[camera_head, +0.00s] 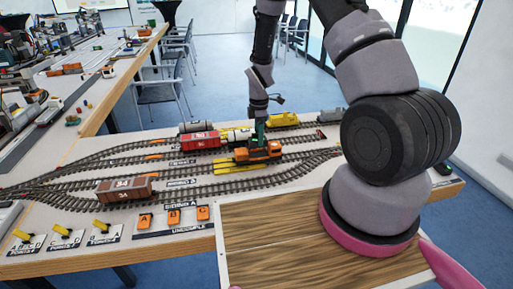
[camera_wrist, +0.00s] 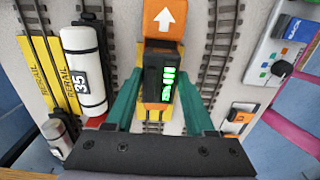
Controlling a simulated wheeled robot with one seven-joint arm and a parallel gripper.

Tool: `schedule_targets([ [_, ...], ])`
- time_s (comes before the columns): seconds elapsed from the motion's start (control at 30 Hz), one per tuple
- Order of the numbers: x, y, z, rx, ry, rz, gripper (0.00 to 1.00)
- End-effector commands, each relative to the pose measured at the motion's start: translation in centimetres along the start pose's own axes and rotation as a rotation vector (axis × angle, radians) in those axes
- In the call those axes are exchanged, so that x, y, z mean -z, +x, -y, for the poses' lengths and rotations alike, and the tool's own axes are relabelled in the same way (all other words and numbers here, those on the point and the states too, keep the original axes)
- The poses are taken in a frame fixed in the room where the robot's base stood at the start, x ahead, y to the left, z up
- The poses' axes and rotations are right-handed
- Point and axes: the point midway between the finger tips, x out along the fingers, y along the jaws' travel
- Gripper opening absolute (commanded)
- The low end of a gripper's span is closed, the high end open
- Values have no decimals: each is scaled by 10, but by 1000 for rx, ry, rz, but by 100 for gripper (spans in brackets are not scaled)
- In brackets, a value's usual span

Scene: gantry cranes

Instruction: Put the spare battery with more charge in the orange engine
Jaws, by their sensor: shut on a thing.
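My gripper (camera_head: 260,128) is over the orange engine (camera_head: 258,152) on the middle tracks. In the wrist view my gripper (camera_wrist: 158,100) has its teal fingers shut on a black battery (camera_wrist: 157,75) with lit green charge bars. The battery is between the two ends of the orange engine (camera_wrist: 163,20), whose far end carries a white up arrow. I cannot tell whether the battery is fully seated or just above the engine.
A white tank wagon marked 35 (camera_wrist: 83,70) stands left of the engine, near yellow rerail plates (camera_wrist: 45,75). A brown wagon (camera_head: 125,189), a red wagon (camera_head: 200,141) and a yellow engine (camera_head: 283,120) stand on other tracks. Orange uncouple switches (camera_head: 174,216) line the front edge.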

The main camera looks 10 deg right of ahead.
Motion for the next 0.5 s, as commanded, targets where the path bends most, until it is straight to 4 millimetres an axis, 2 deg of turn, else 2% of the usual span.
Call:
schedule_targets([
  [0.2,0,18,-1,-1,-1,-1,0],
  [0.4,0,45,0,1,0,0,0],
  [0.5,0,49,-1,-1,-1,0,0],
])
